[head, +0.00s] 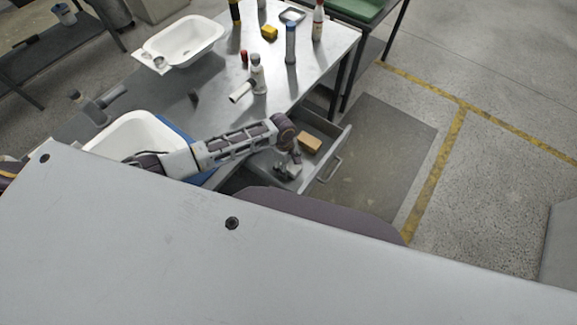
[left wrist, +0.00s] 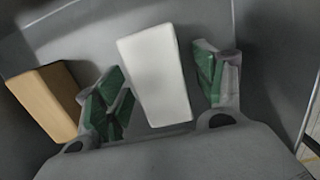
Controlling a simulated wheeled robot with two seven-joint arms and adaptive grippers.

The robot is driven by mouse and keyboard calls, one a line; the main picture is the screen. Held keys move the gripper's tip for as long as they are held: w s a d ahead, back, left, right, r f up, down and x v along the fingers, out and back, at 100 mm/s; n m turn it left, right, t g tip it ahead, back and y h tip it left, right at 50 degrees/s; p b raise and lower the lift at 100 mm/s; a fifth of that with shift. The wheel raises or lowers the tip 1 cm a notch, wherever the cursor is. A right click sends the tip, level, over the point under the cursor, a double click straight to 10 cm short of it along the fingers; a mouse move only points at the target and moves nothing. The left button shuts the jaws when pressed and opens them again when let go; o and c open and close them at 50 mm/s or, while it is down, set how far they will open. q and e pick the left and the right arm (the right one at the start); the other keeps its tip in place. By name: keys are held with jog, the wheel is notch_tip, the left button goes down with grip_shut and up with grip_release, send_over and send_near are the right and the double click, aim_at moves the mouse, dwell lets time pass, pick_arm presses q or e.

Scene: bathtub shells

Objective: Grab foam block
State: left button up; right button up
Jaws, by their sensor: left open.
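My left gripper (head: 292,158) reaches down into an open grey drawer (head: 325,169) at the table's side. A pale white block (left wrist: 156,76) lies on the drawer floor. In the left wrist view it sits between the green-padded fingers of my open left gripper (left wrist: 160,66), with gaps on both sides. A tan block (head: 309,142) lies beside it in the drawer; it also shows outside the fingers in the left wrist view (left wrist: 47,98). I cannot tell by looks which block is the foam one. My right gripper is not in view.
The drawer's walls and handle (head: 330,170) are close around the gripper. On the metal table stand bottles (head: 291,45), a yellow block (head: 269,33) and a white tub shell (head: 184,42). Another white tub (head: 137,136) is near my left arm.

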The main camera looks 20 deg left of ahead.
aim_at(289, 164)
pick_arm(q)
jog(key=c, duration=0.8)
jog(key=shift+r+p, duration=0.4)
jog(key=shift+r, duration=4.65)
